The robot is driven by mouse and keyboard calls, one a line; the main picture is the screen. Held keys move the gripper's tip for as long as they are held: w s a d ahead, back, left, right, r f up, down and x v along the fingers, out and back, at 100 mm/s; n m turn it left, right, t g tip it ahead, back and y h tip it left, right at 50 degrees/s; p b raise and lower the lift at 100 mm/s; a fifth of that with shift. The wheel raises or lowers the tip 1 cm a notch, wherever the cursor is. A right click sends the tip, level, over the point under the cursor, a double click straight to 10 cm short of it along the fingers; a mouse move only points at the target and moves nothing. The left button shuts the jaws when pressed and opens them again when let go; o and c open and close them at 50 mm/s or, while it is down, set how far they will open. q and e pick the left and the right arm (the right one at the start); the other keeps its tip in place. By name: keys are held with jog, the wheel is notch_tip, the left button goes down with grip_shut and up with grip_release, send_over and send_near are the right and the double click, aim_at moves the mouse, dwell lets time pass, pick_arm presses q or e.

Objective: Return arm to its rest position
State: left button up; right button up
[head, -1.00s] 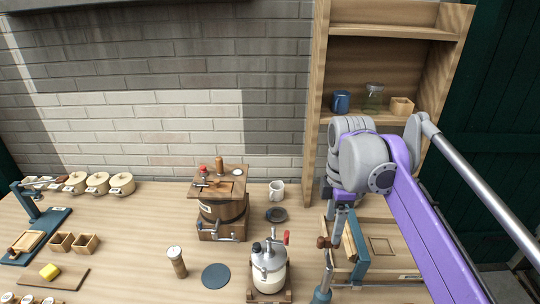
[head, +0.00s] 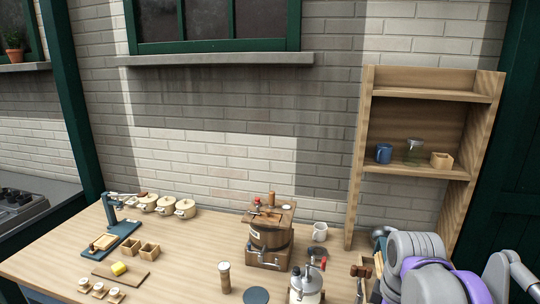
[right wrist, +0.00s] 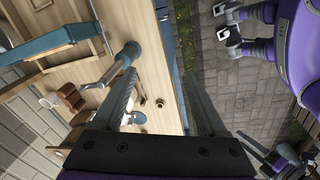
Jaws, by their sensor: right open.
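My right arm (head: 420,268) shows at the lower right of the head view, grey and purple, low in front of the shelf. Its gripper is outside the head view. In the right wrist view the right gripper (right wrist: 165,95) is open, its two long grey fingers apart with nothing held between them. Beyond the fingers are the table edge and the paved ground. A blue-ended lever (right wrist: 128,55) lies near one finger; I cannot tell whether they touch. My left gripper is not in the head view; a purple and grey gripper at the wrist view's upper right may be it.
The wooden table (head: 190,262) holds a wooden churn (head: 270,238), a metal canister (head: 305,288), a white mug (head: 320,232) and several lidded pots (head: 165,204). The shelf (head: 360,190) holds a blue mug (head: 384,153), a glass jar (head: 414,150) and a wooden box (head: 440,160).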

jog(key=s+a+f+m+t, duration=0.2)
jog(key=s+f+m, duration=0.2)
jog(key=f, duration=0.3)
jog(key=s+a+f+m+t, duration=0.2)
jog(key=s+f+m, duration=0.3)
jog(key=f+m, duration=0.2)
jog(key=shift+a+f, duration=0.4)
jog(key=shift+s, duration=0.15)
